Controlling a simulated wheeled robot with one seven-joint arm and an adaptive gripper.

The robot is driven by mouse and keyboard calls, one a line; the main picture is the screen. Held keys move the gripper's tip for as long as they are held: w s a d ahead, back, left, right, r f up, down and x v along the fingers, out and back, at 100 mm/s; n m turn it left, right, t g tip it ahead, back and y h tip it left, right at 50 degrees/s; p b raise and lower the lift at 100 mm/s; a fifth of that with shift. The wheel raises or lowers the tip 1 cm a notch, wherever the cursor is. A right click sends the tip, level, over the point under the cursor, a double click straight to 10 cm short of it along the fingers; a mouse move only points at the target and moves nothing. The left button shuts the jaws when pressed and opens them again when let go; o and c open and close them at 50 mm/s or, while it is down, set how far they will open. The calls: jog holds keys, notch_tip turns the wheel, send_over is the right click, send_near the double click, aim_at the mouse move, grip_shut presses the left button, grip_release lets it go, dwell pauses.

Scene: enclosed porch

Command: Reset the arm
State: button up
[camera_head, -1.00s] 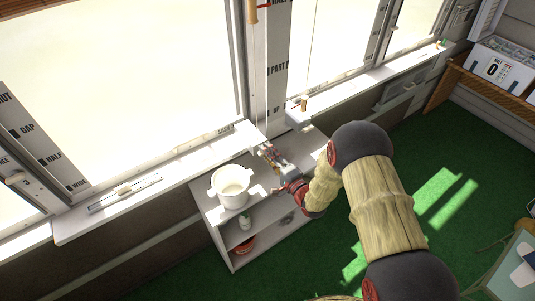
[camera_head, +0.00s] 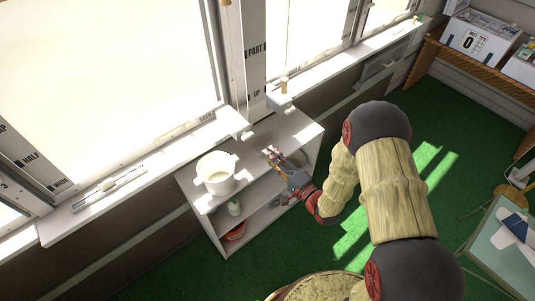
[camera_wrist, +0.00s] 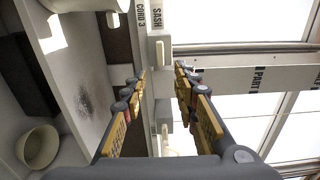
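My arm reaches in from the lower right of the head view. My gripper (camera_head: 273,155) is by the front edge of the white shelf unit (camera_head: 290,137), right of a white two-handled pot (camera_head: 216,175). In the wrist view my gripper (camera_wrist: 162,80) has its two fingers spread with a clear gap. Nothing is between them. The fingers point toward the window frame and sill area. Whether the gripper touches the shelf cannot be told.
A small bottle (camera_head: 234,206) and a red bowl (camera_head: 234,231) are on lower shelves. A window sill (camera_head: 150,178) runs behind. A table with a toy plane (camera_head: 517,229) stands at right. Green floor (camera_head: 405,130) is open between.

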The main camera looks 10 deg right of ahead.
dwell(0.5)
jog(key=s+d+f+n+g+h, duration=0.2)
jog(key=d+f+n+g+h, duration=0.1)
jog(key=f, duration=0.5)
jog(key=s+d+f+n+g+h, duration=0.2)
jog(key=d+f+g+h, duration=0.1)
jog(key=f, duration=0.4)
jog(key=s+d+r+n+g+h, duration=0.4)
jog(key=s+d, duration=0.1)
jog(key=d, duration=0.3)
jog(key=s+r, duration=0.6)
jog(key=r, duration=0.6)
jog(key=s+a+r+n, duration=0.1)
jog(key=s+r, duration=0.5)
jog(key=r, duration=0.7)
jog(key=s+a+r+n, duration=0.1)
jog(key=s+r, duration=0.5)
jog(key=r, duration=0.6)
jog(key=shift+s+a+r+t, duration=0.2)
jog(key=shift+t, duration=0.1)
